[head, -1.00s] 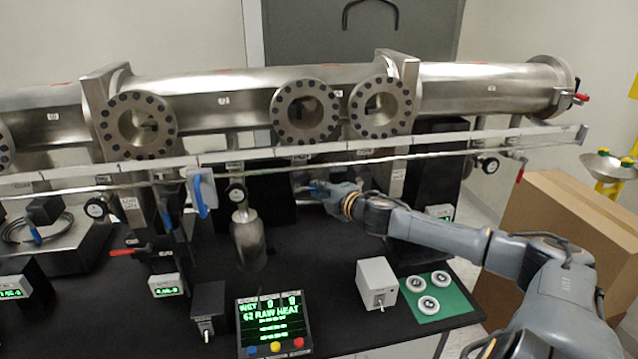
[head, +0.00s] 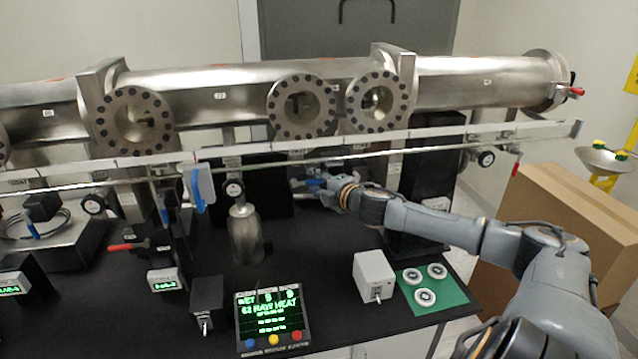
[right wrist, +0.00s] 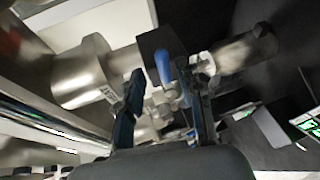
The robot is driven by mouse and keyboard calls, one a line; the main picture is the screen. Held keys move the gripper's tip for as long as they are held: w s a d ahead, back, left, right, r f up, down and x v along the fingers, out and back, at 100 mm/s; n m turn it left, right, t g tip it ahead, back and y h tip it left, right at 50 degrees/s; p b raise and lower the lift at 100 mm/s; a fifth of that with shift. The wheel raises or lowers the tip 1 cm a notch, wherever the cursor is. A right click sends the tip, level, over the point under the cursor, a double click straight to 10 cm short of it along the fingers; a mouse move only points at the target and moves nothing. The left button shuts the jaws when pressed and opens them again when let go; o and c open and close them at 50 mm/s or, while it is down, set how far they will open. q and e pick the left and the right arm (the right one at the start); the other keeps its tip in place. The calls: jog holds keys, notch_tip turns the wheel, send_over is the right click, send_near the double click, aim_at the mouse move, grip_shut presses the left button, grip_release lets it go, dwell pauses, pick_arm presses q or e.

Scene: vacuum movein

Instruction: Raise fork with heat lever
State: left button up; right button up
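Which lever is the heat lever is not clear. A screen (head: 272,318) reads RAW HEAT in green. My left gripper is not in view.
The steel tube (head: 230,95) and rail (head: 430,137) run above the black table (head: 330,318). A white switch box (head: 374,272) stands near a green mat (head: 440,299) with several white discs. A cardboard box (head: 572,215) stands right. A hanging metal cylinder (head: 246,237) is left of my gripper.

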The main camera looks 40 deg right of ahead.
jog(key=shift+s, duration=0.6)
jog(key=v, duration=1.1)
jog(key=shift+r, duration=0.25)
jog(key=shift+w, duration=0.15)
